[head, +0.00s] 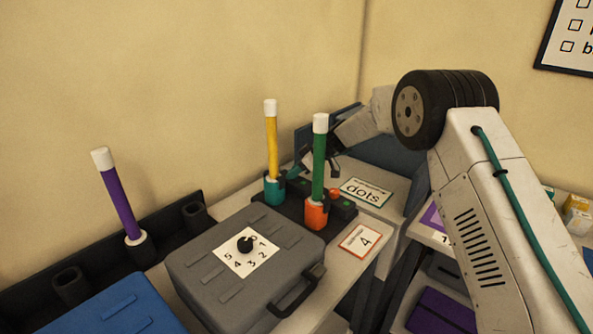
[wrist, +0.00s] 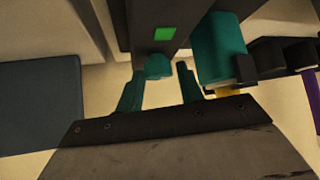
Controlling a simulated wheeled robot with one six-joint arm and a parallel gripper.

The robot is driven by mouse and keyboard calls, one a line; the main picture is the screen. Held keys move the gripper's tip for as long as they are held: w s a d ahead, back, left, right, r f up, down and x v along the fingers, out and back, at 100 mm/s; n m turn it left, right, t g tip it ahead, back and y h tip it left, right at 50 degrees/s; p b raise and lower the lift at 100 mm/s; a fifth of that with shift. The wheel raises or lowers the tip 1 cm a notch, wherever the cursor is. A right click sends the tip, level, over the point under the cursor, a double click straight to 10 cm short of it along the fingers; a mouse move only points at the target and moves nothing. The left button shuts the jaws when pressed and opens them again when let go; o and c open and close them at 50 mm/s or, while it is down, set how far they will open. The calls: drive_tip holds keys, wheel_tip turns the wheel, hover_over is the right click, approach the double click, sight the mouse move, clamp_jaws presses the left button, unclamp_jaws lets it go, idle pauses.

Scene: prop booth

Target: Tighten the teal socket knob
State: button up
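The teal socket (head: 273,190) stands on a dark base with a yellow rod (head: 271,140) upright in it. It also shows in the wrist view (wrist: 218,48). The teal socket knob (wrist: 158,67) sticks out beside it, near a lit green square (wrist: 165,34). My gripper (wrist: 160,72) is open, with one teal finger on each side of the knob. Gaps show between the fingers and the knob, and contact is not visible. In the head view my gripper is behind the green rod, and the teal knob is hard to make out.
An orange socket (head: 317,215) with a green rod (head: 319,160) stands close to the teal one. A grey case (head: 215,285) with a numbered dial is in front. A purple rod (head: 117,200) stands in a black rack at left. Cards (head: 366,193) lie on the bench.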

drive_tip(key=shift+o, duration=0.9)
drive_tip(key=v, duration=0.8)
drive_tip(key=s+d+r+m+h, duration=0.1)
drive_tip(key=s+d+r+m, duration=0.1)
drive_tip(key=s+d+r, duration=0.45)
drive_tip(key=s+d+r+m+t+h, duration=0.1)
drive_tip(key=s+d+r+m+h, duration=0.2)
drive_tip(key=s+r, duration=0.55)
drive_tip(key=s+d+r+m, duration=0.2)
drive_tip(key=s+d+r, duration=0.4)
drive_tip(key=s, duration=0.4)
drive_tip(key=s+d+f+m+h, duration=0.1)
drive_tip(key=s+d+f+m, duration=0.1)
drive_tip(key=s, duration=0.8)
drive_tip(key=s+d+f+m+g+h, duration=0.1)
drive_tip(key=s+d, duration=0.4)
drive_tip(key=s, duration=0.5)
drive_tip(key=s+d+f+m+g+h, duration=0.1)
drive_tip(key=s+d+f+m+h, duration=0.1)
drive_tip(key=s, duration=0.9)
drive_tip(key=d+f+m, duration=0.1)
drive_tip(key=m, duration=0.1)
drive_tip(key=shift+d+f+m+h, duration=0.25)
drive_tip(key=shift+d+m+h, duration=0.05)
drive_tip(key=shift+d, duration=0.05)
